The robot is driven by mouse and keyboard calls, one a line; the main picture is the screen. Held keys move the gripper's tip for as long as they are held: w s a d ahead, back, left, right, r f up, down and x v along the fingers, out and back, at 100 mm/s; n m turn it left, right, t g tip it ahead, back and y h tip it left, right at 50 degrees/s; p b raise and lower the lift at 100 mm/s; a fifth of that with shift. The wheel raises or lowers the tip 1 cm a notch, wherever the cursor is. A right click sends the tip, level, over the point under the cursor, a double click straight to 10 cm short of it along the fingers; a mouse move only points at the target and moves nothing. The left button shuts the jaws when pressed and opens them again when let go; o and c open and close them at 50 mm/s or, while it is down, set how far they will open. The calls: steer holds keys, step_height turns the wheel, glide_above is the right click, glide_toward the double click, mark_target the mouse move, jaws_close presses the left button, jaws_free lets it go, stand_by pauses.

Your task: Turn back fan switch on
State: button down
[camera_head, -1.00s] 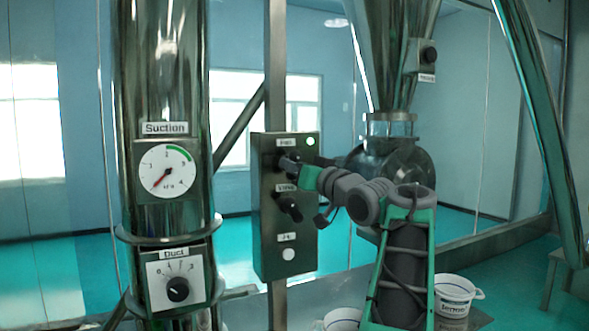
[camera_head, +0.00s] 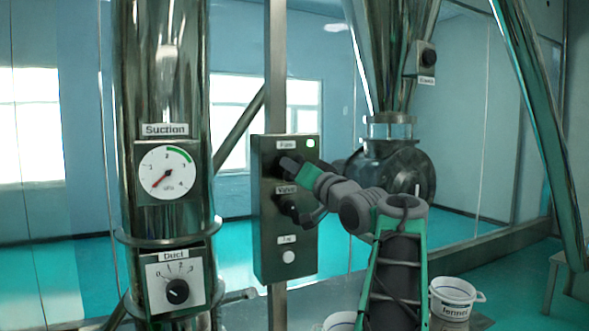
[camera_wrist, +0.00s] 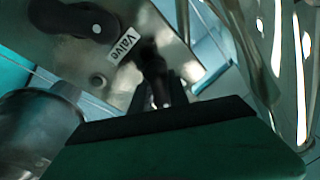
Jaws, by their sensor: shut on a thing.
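A grey control box (camera_head: 262,215) hangs on a post in the middle of the head view. Its dark fan switch (camera_head: 277,165) is the upper knob, under the label that seems to read "Fan". My gripper (camera_head: 288,166) reaches it from the right and is shut on it; the fingers hide much of the knob. In the wrist view the fan switch (camera_wrist: 154,72) stands between the fingertips, beside the "Valve" label (camera_wrist: 124,46). A small green lamp (camera_head: 311,142) shows at the box's top right corner.
The valve knob (camera_head: 288,204) sits just below my gripper, with a white round button (camera_head: 289,257) lower down. A suction gauge (camera_head: 167,171) and a duct dial (camera_head: 177,290) are on the steel pipe at left. A white bucket (camera_head: 452,303) stands at lower right.

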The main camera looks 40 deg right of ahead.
steer(key=c, duration=1.3)
jaws_free()
steer(key=b+v, duration=0.3)
steer(key=v, duration=0.4)
steer(key=shift+s+f, duration=0.1)
steer(key=shift+s, duration=0.25)
